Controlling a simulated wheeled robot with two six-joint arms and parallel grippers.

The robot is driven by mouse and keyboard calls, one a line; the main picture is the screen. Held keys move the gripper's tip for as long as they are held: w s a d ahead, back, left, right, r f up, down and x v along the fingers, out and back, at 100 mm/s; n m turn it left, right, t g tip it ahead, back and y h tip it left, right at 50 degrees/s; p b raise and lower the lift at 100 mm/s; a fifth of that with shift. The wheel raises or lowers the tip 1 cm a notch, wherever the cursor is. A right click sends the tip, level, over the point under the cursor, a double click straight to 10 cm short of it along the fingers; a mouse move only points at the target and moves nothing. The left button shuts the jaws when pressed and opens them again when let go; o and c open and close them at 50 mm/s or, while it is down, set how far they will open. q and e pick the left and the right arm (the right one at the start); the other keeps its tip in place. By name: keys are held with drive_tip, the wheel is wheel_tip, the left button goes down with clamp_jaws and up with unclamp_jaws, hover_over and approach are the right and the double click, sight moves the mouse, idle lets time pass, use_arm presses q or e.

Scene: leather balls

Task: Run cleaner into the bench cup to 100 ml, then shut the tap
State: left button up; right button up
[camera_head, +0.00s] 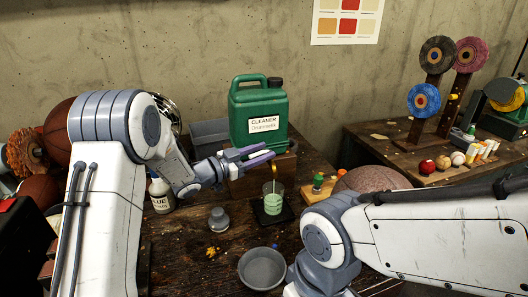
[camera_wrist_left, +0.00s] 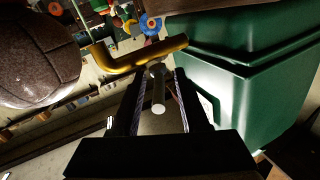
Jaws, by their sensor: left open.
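The green cleaner canister (camera_head: 258,108) stands on a wooden block at the back, with a brass tap (camera_head: 271,169) low on its front. A thin pale stream falls from the tap into the clear bench cup (camera_head: 274,200), which holds green liquid to about halfway. The cup's marks are too small to read. My left gripper (camera_head: 260,153) is open at the tap. In the left wrist view its fingers (camera_wrist_left: 158,95) stand on either side of the tap's small grey handle, below the brass spout (camera_wrist_left: 140,54). My right arm comes in from the right; its gripper is out of view.
The cup stands on a dark square pad (camera_head: 286,216). A grey bowl (camera_head: 262,268), a small grey weight (camera_head: 218,219) and a glue bottle (camera_head: 160,196) are nearby. Small coloured bottles (camera_head: 320,187) and a leather ball (camera_head: 371,180) lie to the right.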

use_arm(q)
drive_tip(key=b+v, duration=0.1)
drive_tip(key=v, duration=0.8)
drive_tip(key=shift+s+a, duration=0.1)
drive_tip(key=shift+s, duration=0.05)
